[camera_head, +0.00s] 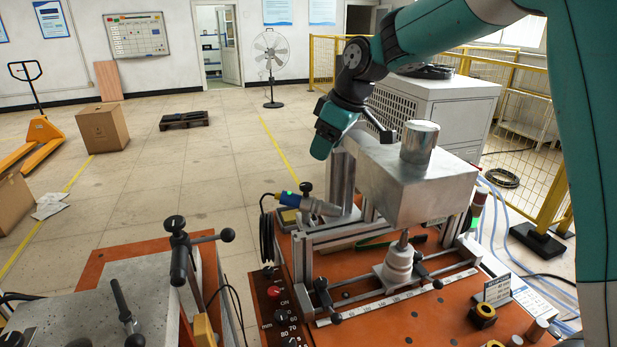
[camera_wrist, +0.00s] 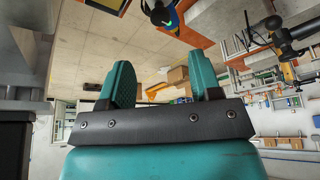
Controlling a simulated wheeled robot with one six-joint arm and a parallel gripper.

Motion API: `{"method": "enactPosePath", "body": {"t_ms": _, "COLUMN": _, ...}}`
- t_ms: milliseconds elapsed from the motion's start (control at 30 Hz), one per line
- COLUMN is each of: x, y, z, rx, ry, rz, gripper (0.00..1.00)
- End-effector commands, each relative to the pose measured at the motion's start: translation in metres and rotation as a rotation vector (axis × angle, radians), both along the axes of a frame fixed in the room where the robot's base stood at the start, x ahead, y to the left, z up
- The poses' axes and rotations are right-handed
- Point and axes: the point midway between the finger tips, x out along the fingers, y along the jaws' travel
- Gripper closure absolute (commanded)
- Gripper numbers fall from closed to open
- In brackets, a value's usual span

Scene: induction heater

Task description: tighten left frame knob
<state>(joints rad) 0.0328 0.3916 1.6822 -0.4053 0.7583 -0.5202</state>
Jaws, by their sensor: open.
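The metal frame (camera_head: 303,262) stands on the orange bench top. A black knob with a ball-ended lever (camera_head: 322,291) sits at the left end of its front slide bar; a similar one (camera_head: 423,271) sits to the right. A small black knob (camera_head: 306,188) tops a post at the frame's rear left. I cannot tell which one is the named knob. My gripper (camera_head: 322,141) is open and empty, above and behind the frame, apart from all three. In the wrist view, its teal jaws (camera_wrist: 163,62) stand apart with nothing between them.
A metal box with a cylinder (camera_head: 418,190) sits on the frame, right of my gripper. A blue-and-yellow handheld tool (camera_head: 290,199) lies at the rear left. A second bench (camera_head: 85,305) with black lever handles (camera_head: 178,255) stands at left. Air left of my gripper is free.

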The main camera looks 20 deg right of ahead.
Motion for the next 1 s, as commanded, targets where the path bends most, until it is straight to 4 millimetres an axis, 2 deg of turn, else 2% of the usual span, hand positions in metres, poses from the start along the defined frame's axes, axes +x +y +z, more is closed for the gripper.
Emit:
{"method": "enactPosePath", "body": {"t_ms": 300, "x": 0.018, "y": 0.020, "z": -0.064, "rx": -0.001, "ry": 0.005, "rz": 0.000, "gripper": 0.42}}
{"method": "enactPosePath", "body": {"t_ms": 500, "x": 0.026, "y": 0.028, "z": -0.089, "rx": 0.000, "ry": 0.001, "rz": 0.000, "gripper": 0.42}}
{"method": "enactPosePath", "body": {"t_ms": 633, "x": 0.027, "y": 0.030, "z": -0.097, "rx": 0.000, "ry": 0.000, "rz": -0.001, "gripper": 0.42}}
{"method": "enactPosePath", "body": {"t_ms": 900, "x": 0.028, "y": 0.030, "z": -0.099, "rx": 0.000, "ry": -0.001, "rz": -0.001, "gripper": 0.42}}
{"method": "enactPosePath", "body": {"t_ms": 933, "x": 0.028, "y": 0.030, "z": -0.099, "rx": 0.000, "ry": -0.001, "rz": -0.001, "gripper": 0.44}}
{"method": "enactPosePath", "body": {"t_ms": 1000, "x": 0.028, "y": 0.030, "z": -0.098, "rx": 0.000, "ry": -0.001, "rz": -0.001, "gripper": 0.60}}
